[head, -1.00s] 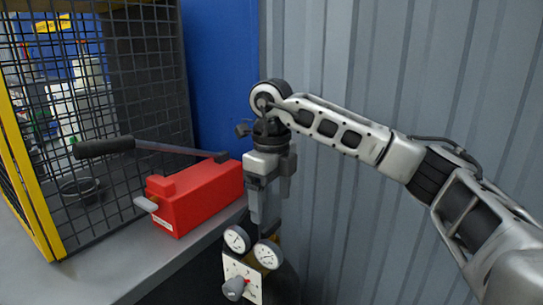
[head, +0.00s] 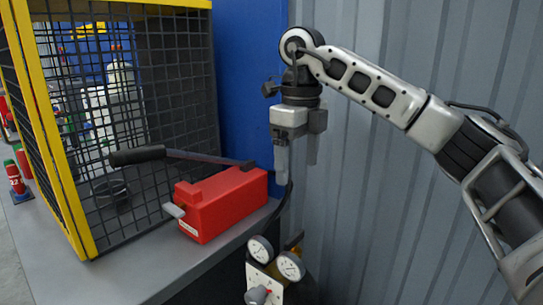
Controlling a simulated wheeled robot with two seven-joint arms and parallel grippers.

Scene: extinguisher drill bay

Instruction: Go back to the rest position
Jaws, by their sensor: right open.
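My right gripper (head: 297,155) hangs from the right arm with its fingers pointing down. It is open and empty, in front of the grey corrugated wall, to the right of a red pump box (head: 221,203). The red box sits on the grey bench and has a long lever with a black grip (head: 137,156) and a grey tab at its front. A gauge panel (head: 265,287) with two round dials stands below the gripper, apart from it. My left gripper is out of view.
A wire-mesh cage with a yellow frame (head: 97,2) stands on the left of the bench (head: 146,270). Small red and green cylinders (head: 16,180) stand at the far left. The corrugated wall (head: 366,215) bounds the right side. Bare bench top lies in front of the cage.

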